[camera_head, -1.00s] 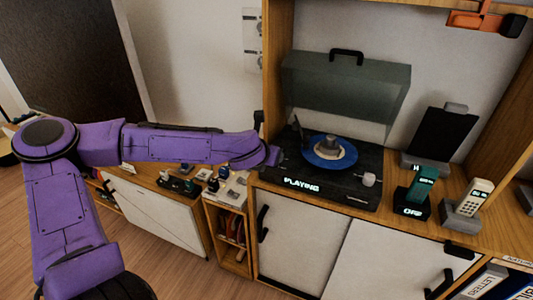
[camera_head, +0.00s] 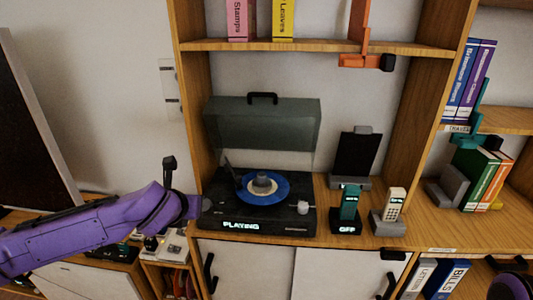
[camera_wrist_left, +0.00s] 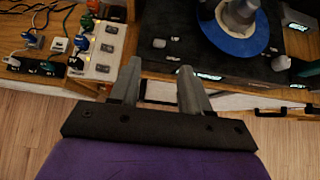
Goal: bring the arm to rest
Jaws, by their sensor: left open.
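My purple left arm comes in from the left in the head view, with its left gripper (camera_head: 198,207) at the front left corner of the record player (camera_head: 290,222). In the left wrist view its two grey fingers (camera_wrist_left: 160,82) are apart with nothing between them. They are in front of the player's edge; whether they touch it cannot be told. My right gripper is not in view.
A black stand (camera_head: 355,157), a teal handset (camera_head: 349,203) and a pale handset (camera_head: 393,205) stand right of the player. Shelf boards and uprights enclose it. A white power strip (camera_wrist_left: 103,52) and plugs lie left of the fingers. White cabinet doors (camera_head: 330,275) are below.

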